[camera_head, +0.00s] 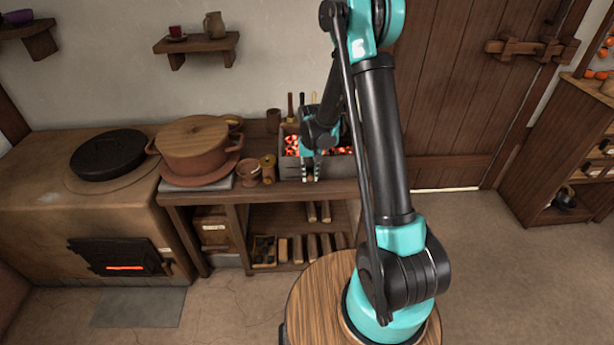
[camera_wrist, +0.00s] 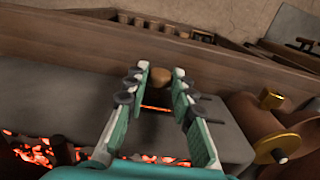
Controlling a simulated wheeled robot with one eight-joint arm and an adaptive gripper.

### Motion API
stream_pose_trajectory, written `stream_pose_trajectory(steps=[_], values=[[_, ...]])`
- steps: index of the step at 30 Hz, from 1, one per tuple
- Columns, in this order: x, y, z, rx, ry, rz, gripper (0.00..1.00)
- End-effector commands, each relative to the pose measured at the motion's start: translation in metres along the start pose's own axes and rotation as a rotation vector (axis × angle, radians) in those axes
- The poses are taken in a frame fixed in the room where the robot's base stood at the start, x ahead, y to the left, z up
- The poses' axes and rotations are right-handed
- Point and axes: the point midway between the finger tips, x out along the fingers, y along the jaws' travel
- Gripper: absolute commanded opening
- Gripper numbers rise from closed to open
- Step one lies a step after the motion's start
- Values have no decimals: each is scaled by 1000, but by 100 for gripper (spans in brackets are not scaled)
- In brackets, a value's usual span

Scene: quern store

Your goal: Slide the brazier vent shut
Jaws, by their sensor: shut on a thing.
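The brazier (camera_head: 290,171) is a grey box of glowing coals on the wooden bench in the head view. Its grey wall (camera_wrist: 75,95) fills the middle of the wrist view. My gripper (camera_head: 311,177) reaches down at its front side. In the wrist view my gripper (camera_wrist: 159,80) has its fingertips on either side of a round brown wooden knob (camera_wrist: 160,75) and is shut on it. A thin glowing orange slot (camera_wrist: 156,108) of the vent shows between the fingers, so the vent is at least partly open. The fingers hide the rest of the slide.
In the head view a clay cup (camera_head: 249,169), a small jar (camera_head: 268,169) and a lidded pot (camera_head: 194,150) stand left.

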Motion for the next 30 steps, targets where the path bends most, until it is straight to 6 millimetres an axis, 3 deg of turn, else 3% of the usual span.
stream_pose_trajectory(steps=[5,6,11,23,30], values=[[0,5,0,4,1,9,0],[0,5,0,5,1,9,26],[0,5,0,5,1,8,45],[-6,3,0,3,1,6,45],[-41,3,0,3,1,6,45]])
